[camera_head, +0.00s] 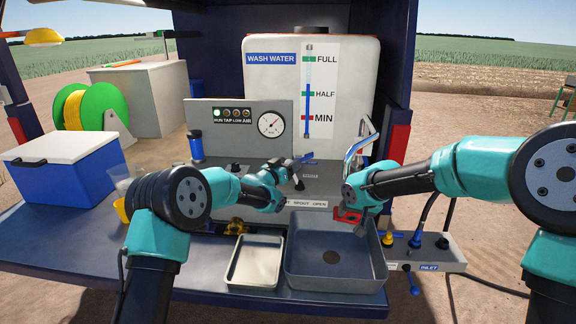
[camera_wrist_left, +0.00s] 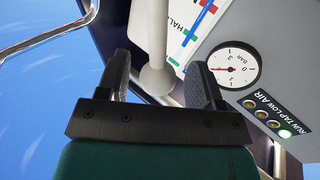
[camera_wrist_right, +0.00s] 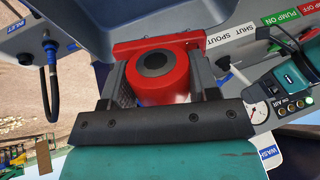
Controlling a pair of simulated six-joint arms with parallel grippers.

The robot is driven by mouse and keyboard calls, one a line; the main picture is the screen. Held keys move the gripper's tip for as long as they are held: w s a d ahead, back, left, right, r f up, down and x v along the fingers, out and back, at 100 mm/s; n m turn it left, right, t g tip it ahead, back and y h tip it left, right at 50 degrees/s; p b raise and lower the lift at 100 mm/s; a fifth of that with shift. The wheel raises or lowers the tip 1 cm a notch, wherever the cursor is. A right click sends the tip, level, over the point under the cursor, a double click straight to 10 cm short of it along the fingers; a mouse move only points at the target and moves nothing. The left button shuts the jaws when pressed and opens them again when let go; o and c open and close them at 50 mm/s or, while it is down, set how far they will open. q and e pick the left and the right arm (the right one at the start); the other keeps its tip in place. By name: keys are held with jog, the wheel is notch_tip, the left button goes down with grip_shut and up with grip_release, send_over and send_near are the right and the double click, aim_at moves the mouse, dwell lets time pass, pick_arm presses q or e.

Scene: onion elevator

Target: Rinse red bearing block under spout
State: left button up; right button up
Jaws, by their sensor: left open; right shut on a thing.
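The red bearing block (camera_wrist_right: 160,78) has a round body with a dark bore and a flat red base. My right gripper (camera_wrist_right: 163,88) is shut on it. In the head view the block (camera_head: 347,215) is at the back edge of the grey basin (camera_head: 300,270), under my right gripper (camera_head: 362,198). The curved metal spout (camera_head: 360,140) rises behind my right gripper; no water flow can be made out. My left gripper (camera_head: 290,178) is open and empty near the blue-handled lever on the panel. In the left wrist view its fingers (camera_wrist_left: 163,80) stand apart, with a pale rod beyond them.
A pale tray (camera_head: 232,272) stands left of the basin. The wash water tank (camera_head: 255,90) and gauge panel (camera_head: 230,118) are behind. A blue-and-white cooler (camera_head: 65,170) is at left. The inlet fitting box (camera_head: 440,255) with hoses is at right.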

pick_arm(q)
jog(key=v, duration=1.2)
pick_arm(e)
jog(key=shift+s, duration=0.15)
dwell(0.3)
jog(key=s+a, duration=0.2)
jog(key=s, duration=0.5)
jog(key=shift+s, duration=0.25)
dwell(0.5)
dwell(0.7)
jog(key=shift+r, duration=0.1)
dwell(0.7)
jog(key=s+a+r, duration=0.1)
jog(key=s+r, duration=0.2)
jog(key=s, duration=0.2)
jog(key=shift+r, duration=0.4)
jog(key=shift+w, duration=0.1)
dwell(1.1)
